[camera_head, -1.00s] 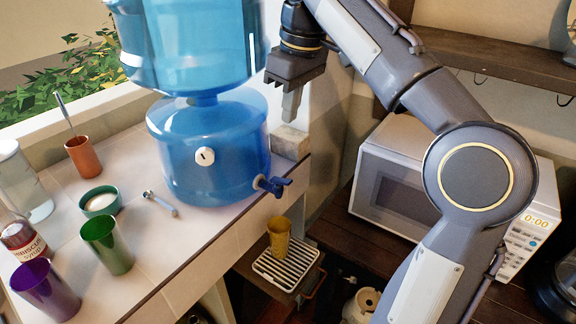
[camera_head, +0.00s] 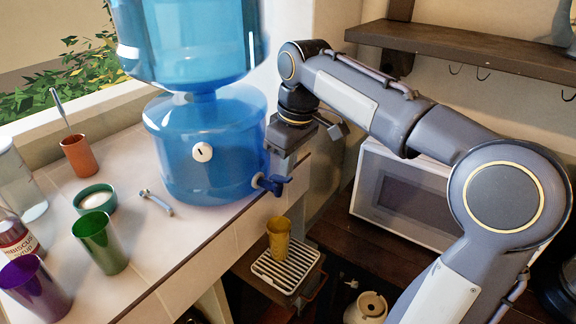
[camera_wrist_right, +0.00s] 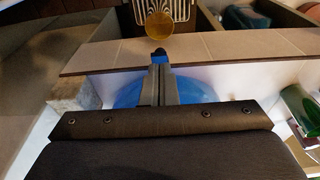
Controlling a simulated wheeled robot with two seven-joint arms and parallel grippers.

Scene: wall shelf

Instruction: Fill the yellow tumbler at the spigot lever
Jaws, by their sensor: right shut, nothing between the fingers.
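The yellow tumbler (camera_head: 279,238) stands upright on a white slatted drip tray (camera_head: 262,267) below the spigot lever. In the right wrist view the tumbler (camera_wrist_right: 159,22) shows from above. The blue spigot lever (camera_head: 272,184) sticks out from the lower front of the blue water dispenser (camera_head: 205,150). My right gripper (camera_head: 279,172) is shut and empty, pointing down just above the lever. In the right wrist view its fingertips (camera_wrist_right: 160,68) cover part of the blue lever (camera_wrist_right: 161,55); I cannot tell whether they touch it. My left gripper is out of view.
A microwave (camera_head: 400,200) is at right, below a wooden shelf (camera_head: 460,55).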

